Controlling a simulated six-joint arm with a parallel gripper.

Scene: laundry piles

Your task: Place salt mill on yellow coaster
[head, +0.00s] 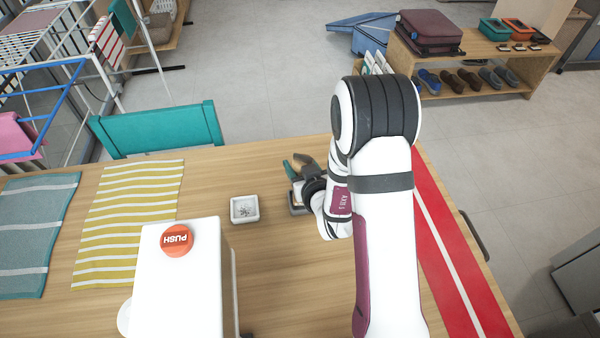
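I cannot make out a salt mill or a yellow coaster in the head view. My arm and wrist cover part of the table on the right. My gripper (306,188) is low over the table, pointing left, mostly hidden behind my wrist. Its fingertips do not show clearly, so I cannot tell whether it is open or holds anything. A small brown and teal thing (303,160) is right beside it, too small to identify.
A small white square dish (244,209) stands left of my gripper. A white box with an orange PUSH button (177,240) is at the front. A yellow striped mat (130,220) and a teal mat (35,235) lie left. A red runner (455,250) lies right. A teal chair (160,130) is behind.

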